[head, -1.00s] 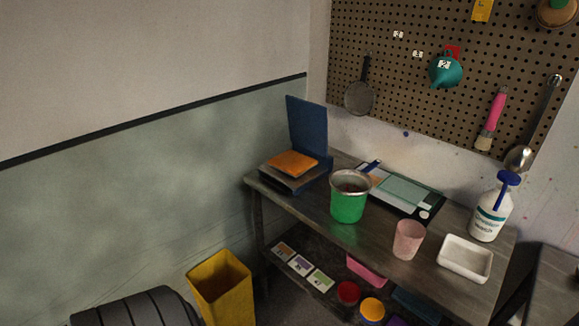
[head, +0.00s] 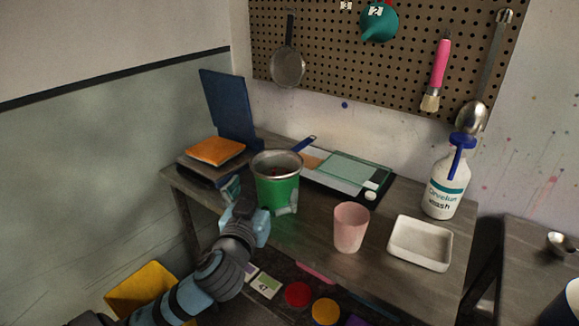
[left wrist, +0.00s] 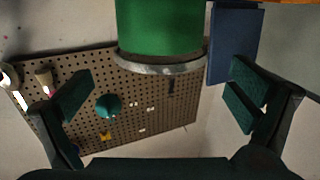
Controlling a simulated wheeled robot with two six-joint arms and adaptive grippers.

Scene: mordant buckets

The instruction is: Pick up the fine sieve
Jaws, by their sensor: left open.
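A grey round sieve (head: 288,68) with a long handle hangs on the pegboard in the head view. A green bucket (head: 279,193) stands on the table with a silver ring (head: 262,171) at its top. A blue handle (head: 306,143) shows just behind that ring; I cannot tell if it joins it, nor which piece is the fine sieve. My left gripper (head: 257,203) is open and empty at the bucket's near side. In the left wrist view the bucket (left wrist: 160,28) appears upside down beyond my spread fingers (left wrist: 160,92). My right gripper is out of view.
A pink cup (head: 350,228), a white tray (head: 420,244) and a wash bottle (head: 445,192) stand to the right of the bucket. A blue upright panel (head: 228,108) and an orange pad (head: 215,151) are at the left. Lids and cards sit on the lower shelf.

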